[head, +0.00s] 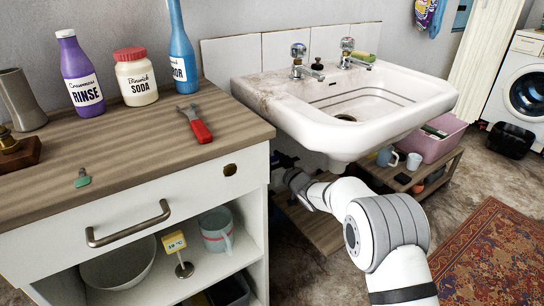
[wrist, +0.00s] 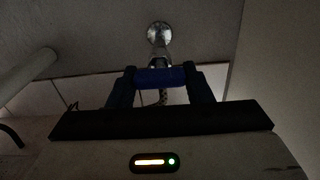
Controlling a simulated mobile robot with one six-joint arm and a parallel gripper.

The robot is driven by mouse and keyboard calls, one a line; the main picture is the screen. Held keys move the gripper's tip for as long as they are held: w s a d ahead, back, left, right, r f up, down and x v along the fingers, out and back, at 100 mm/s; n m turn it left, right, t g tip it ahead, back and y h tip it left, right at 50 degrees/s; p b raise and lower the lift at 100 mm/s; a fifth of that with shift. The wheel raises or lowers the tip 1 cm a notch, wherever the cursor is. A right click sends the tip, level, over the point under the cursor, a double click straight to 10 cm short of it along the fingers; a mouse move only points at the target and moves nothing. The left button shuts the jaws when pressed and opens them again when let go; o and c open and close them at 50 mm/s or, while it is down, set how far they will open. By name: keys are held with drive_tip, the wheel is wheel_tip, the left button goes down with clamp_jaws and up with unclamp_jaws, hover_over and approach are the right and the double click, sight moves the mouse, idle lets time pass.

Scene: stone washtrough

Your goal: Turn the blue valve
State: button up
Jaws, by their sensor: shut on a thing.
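The blue valve handle (wrist: 160,77) shows in the dark wrist view, below a round metal wall fitting (wrist: 158,33). My gripper (wrist: 160,88) has one finger on each side of the blue handle and is shut on it. In the head view my arm reaches under the white sink, and its end (head: 298,181) is in the shadow beside the cabinet. The valve is hidden in the head view by the sink and cabinet.
The white sink (head: 350,98) hangs above my arm. The wooden cabinet (head: 130,215) stands close on the left. A low wooden shelf holds a pink tub (head: 433,142) and mugs on the right. A patterned rug (head: 490,220) lies at the right.

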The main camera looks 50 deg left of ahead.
sight(274, 160)
drive_tip(key=o, duration=1)
drive_tip(key=d, duration=0.2)
drive_tip(key=d+p, duration=0.1)
drive_tip(key=d, duration=0.1)
drive_tip(key=d+p, duration=0.1)
drive_tip(key=d, duration=0.1)
drive_tip(key=shift+s+d+r, duration=0.1)
drive_tip(key=shift+s+d, duration=0.15)
drive_tip(key=shift+s, duration=0.15)
drive_tip(key=shift+s+d, duration=0.1)
drive_tip(key=shift+d, duration=0.5)
